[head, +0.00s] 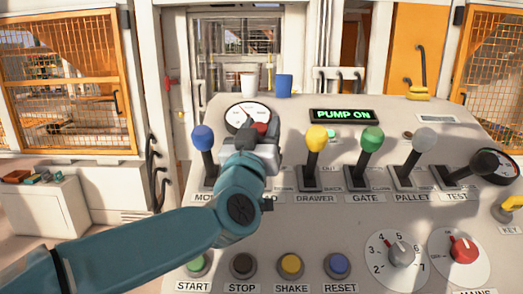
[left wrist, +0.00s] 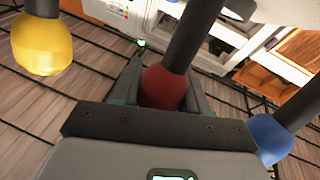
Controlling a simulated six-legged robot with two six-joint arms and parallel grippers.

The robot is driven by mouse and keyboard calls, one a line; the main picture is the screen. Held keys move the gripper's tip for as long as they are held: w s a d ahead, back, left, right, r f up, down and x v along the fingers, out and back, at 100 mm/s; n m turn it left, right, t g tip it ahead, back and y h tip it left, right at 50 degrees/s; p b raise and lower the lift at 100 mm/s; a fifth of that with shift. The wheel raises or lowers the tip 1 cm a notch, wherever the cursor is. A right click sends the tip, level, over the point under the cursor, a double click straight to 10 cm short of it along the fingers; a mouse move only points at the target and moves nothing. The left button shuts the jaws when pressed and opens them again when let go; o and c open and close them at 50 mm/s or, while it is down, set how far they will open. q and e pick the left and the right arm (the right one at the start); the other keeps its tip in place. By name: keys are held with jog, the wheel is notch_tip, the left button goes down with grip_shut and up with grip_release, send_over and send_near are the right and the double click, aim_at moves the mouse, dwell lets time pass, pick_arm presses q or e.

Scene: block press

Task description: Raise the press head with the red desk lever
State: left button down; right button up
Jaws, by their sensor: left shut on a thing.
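The red desk lever's knob (head: 261,127) shows just past my left gripper (head: 258,133) in the head view, between the blue and yellow levers. In the left wrist view the red knob (left wrist: 163,88) sits between the two fingers of my left gripper (left wrist: 165,92), which is shut on it. Its dark shaft runs up and right in that view. My arm hides the lever's base and most of its label in the head view. I cannot make out the press head in either view. My right gripper is not in view.
The blue lever (head: 203,138) and the yellow DRAWER lever (head: 316,139) stand close on either side. A display (head: 343,115) reads PUMP ON.

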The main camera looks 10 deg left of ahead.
pick_arm(q)
jog(key=shift+s+d+f+t+b, duration=0.15)
jog(key=shift+s+t+b, duration=0.2)
jog(key=shift+b, duration=0.2)
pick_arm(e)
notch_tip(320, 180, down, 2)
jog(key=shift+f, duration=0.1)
pick_arm(q)
jog(key=c, duration=0.6)
grip_release()
jog(key=shift+s, duration=0.1)
jog(key=b+v, duration=0.3)
jog(key=v, duration=1.3)
jog(key=shift+s, duration=0.15)
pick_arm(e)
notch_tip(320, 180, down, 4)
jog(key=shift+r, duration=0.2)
pick_arm(q)
jog(key=shift+s, duration=0.1)
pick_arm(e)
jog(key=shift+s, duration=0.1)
